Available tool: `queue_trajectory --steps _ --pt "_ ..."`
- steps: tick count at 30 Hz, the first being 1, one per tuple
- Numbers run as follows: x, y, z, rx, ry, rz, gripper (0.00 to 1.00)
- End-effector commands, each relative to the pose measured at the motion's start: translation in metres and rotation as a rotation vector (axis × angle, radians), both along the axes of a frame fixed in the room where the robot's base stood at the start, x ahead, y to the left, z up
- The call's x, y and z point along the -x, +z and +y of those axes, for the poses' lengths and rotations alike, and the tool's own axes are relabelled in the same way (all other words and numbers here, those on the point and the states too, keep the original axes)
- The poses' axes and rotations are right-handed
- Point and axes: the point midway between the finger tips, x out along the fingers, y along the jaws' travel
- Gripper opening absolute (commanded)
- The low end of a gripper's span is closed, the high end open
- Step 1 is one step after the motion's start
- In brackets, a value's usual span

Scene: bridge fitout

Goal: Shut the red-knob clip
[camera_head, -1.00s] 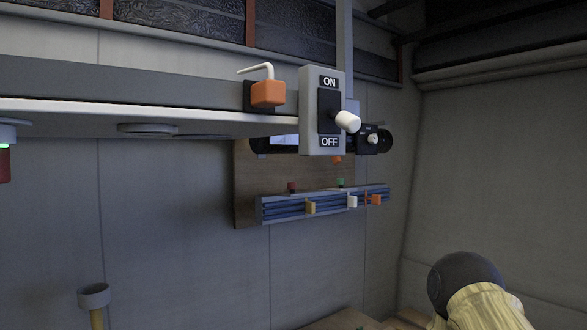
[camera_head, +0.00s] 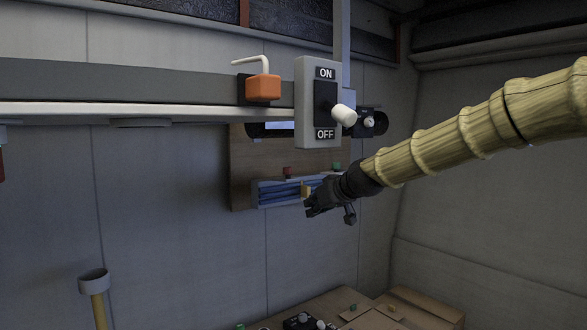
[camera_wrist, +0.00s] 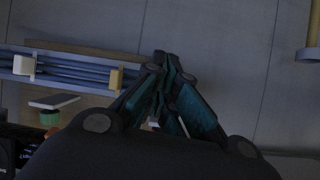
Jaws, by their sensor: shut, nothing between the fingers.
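The red-knob clip (camera_head: 287,172) shows in the head view at the upper left of the blue cable run (camera_head: 270,192), its knob standing above the cables. In the wrist view a small pale and reddish patch (camera_wrist: 153,122) shows between my fingers and may be part of this clip; the fingers hide most of that spot. My gripper (camera_head: 311,206) is shut and empty, just right of and below the red knob, in front of the cable run beside a yellow clip (camera_head: 306,188). In the wrist view its fingertips (camera_wrist: 168,68) meet over the cable run's end.
A green-knob clip (camera_wrist: 50,117) stands raised on a pale plate, near a white block (camera_wrist: 24,65) on the cables. Above, an ON/OFF switch box (camera_head: 319,102) and a shelf edge (camera_head: 150,110) with an orange block (camera_head: 263,88) overhang. Boxes (camera_head: 425,305) lie below.

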Motion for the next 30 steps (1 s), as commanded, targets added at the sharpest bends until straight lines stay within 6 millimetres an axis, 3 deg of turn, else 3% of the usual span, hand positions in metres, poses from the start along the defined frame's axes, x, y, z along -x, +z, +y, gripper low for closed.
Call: queue_trajectory --steps 1,3,6,10,16,30 --pt "0.001 0.047 0.0 -0.01 0.014 -0.045 0.0" --pt "0.006 0.099 0.0 -0.015 0.038 -0.094 0.0" --pt "0.015 0.155 0.0 -0.019 0.064 -0.15 0.0" --pt "0.024 0.198 0.0 -0.023 0.085 -0.192 0.0" --pt "0.022 0.212 0.003 -0.024 0.093 -0.205 0.0" --pt "-0.023 0.192 0.038 -0.023 0.094 -0.203 0.0"
